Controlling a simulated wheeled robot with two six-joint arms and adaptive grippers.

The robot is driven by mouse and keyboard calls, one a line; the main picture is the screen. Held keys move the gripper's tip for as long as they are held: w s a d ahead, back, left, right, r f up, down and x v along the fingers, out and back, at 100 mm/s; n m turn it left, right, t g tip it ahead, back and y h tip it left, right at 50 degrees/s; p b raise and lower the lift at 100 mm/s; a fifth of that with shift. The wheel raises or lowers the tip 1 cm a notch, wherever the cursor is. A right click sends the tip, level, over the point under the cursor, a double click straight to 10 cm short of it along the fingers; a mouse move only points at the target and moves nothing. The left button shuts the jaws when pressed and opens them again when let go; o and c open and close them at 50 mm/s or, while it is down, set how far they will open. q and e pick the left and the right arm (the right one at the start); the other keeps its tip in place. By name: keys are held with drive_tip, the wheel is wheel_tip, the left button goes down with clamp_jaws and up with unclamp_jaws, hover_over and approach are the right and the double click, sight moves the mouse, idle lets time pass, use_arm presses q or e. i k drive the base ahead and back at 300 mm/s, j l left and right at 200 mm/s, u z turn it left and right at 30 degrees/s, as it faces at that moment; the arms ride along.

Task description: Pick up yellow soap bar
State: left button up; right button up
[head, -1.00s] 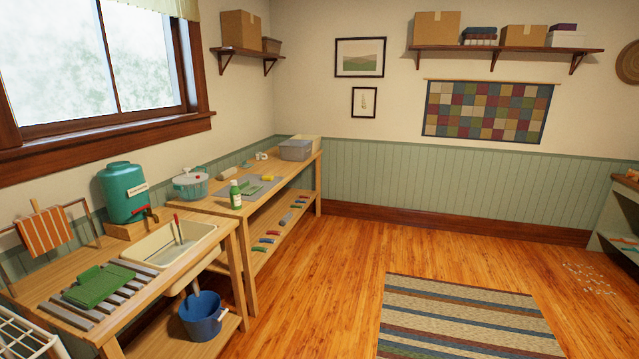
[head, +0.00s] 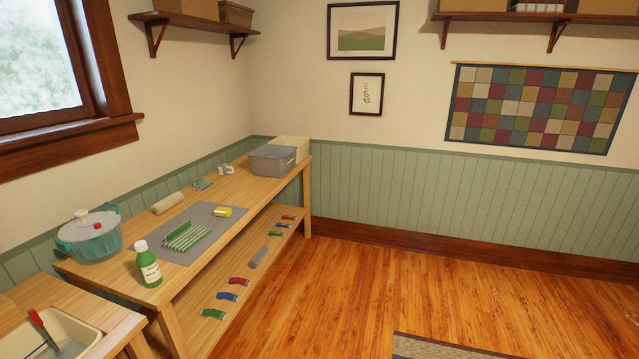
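The yellow soap bar (head: 223,212) lies on a grey mat (head: 205,220) on the wooden workbench (head: 250,190) along the left wall. It sits near the mat's far right part, close to the bench's front edge. A green ribbed thing (head: 187,236) lies on the same mat, nearer to me and apart from the soap. Neither of my grippers shows in the head view.
A green bottle (head: 149,265) and a teal lidded pot (head: 92,238) stand at the bench's near end. A beige roll (head: 167,204) lies behind the mat. A grey bin (head: 273,160) stands at the far end. Small coloured items lie on the lower shelf (head: 207,301).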

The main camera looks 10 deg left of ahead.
sight(220, 212)
drive_tip(key=i, duration=3.35)
